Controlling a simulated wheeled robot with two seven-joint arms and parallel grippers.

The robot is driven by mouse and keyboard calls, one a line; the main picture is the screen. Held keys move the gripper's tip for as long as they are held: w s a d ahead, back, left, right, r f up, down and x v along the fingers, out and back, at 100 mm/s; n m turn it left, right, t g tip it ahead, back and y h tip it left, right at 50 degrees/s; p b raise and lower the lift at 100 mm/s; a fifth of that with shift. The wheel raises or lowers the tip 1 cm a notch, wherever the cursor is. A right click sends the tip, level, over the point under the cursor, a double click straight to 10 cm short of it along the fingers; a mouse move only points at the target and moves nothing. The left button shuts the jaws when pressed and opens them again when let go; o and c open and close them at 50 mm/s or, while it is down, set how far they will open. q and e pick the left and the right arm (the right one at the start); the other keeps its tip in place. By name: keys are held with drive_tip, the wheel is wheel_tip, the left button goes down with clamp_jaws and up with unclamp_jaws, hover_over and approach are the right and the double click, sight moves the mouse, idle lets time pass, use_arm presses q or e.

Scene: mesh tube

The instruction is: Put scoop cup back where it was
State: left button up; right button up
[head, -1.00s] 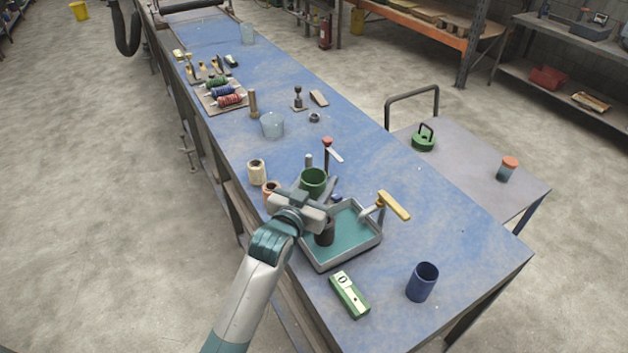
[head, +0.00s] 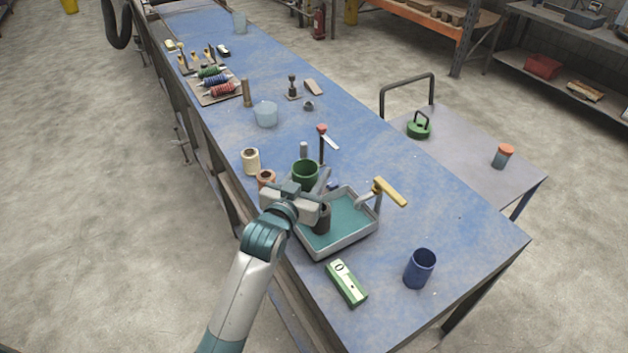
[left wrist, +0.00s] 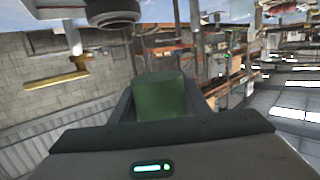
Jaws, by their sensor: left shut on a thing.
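A green cup (head: 305,172), which I take to be the scoop cup, is upright with its open top showing. My left gripper (head: 312,184) is shut on it, above the left back corner of the teal-lined tray (head: 350,246). In the left wrist view the green cup (left wrist: 160,97) fills the space between the dark fingers. Its base is hidden in the head view, so I cannot tell its height above the table. My right gripper is not in view.
A dark cylinder (head: 322,219) stands in the tray, beside a yellow-handled tap (head: 388,192). Cream (head: 251,162) and copper (head: 266,180) spools stand left of the cup. A red-topped post (head: 322,143) is behind.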

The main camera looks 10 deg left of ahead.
use_arm(q)
drive_tip(key=s+a+f+y+b, duration=0.1)
drive_tip(key=s+a+f+b, duration=0.1)
drive_tip(key=s+b, duration=0.3)
drive_tip(key=s+a+f+n+y+b, duration=0.1)
drive_tip(key=s+a+f+b, duration=0.1)
drive_tip(key=s+f+b, duration=0.2)
drive_tip(key=s+b, duration=0.2)
drive_tip(key=b, duration=0.2)
drive_tip(key=shift+a+f+n, duration=0.2)
drive_tip(key=shift+a+n, duration=0.05)
drive_tip(key=shift+n, duration=0.05)
drive_tip(key=shift+s, duration=0.1)
